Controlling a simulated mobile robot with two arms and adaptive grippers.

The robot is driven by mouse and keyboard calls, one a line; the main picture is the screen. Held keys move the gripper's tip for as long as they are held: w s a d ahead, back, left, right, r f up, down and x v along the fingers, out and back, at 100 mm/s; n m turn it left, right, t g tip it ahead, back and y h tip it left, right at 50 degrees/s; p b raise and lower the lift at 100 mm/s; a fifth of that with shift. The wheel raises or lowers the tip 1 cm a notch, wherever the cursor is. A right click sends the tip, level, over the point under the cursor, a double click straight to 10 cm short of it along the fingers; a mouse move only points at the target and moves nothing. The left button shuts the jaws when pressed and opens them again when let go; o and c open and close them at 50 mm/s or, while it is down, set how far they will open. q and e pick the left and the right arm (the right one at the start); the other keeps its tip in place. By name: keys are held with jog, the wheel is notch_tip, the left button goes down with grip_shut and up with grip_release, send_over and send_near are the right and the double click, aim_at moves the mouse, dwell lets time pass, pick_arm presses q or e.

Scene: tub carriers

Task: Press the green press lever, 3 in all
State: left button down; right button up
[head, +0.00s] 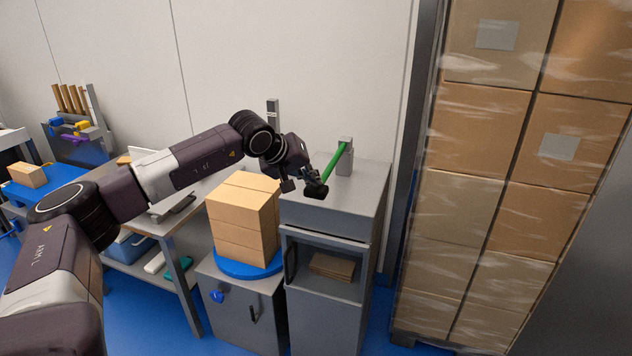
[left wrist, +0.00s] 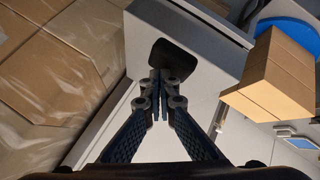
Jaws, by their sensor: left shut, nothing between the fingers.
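The green press lever (head: 336,162) slopes down and forward from a grey post (head: 345,157) on top of a grey cabinet (head: 345,208). Its end carries a black knob (head: 317,190). My left gripper (head: 310,178) is shut and empty, right at the knob. In the left wrist view, the shut fingertips (left wrist: 160,78) point at the black knob (left wrist: 174,59) and overlap its near edge. I cannot tell whether they touch it. The green bar is hidden in that view. My right gripper is not in view.
Stacked cartons (head: 240,218) stand on a blue round plate (head: 228,268) left of the lever cabinet. A tall wrapped carton stack (head: 480,150) rises on the right. The cabinet has an open shelf with flat brown pieces (head: 332,266). The cabinet top around the lever is clear.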

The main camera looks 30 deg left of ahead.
pick_arm(q)
jog(key=shift+f+b, duration=0.95)
jog(key=shift+f, duration=0.4)
dwell(0.8)
jog(key=shift+r, duration=0.1)
dwell(0.4)
jog(key=shift+r+p, duration=2.05)
jog(key=shift+r, duration=0.85)
jog(key=shift+r, duration=0.1)
notch_tip(320, 180, up, 5)
jog(key=p, duration=0.3)
jog(key=shift+p, duration=0.3)
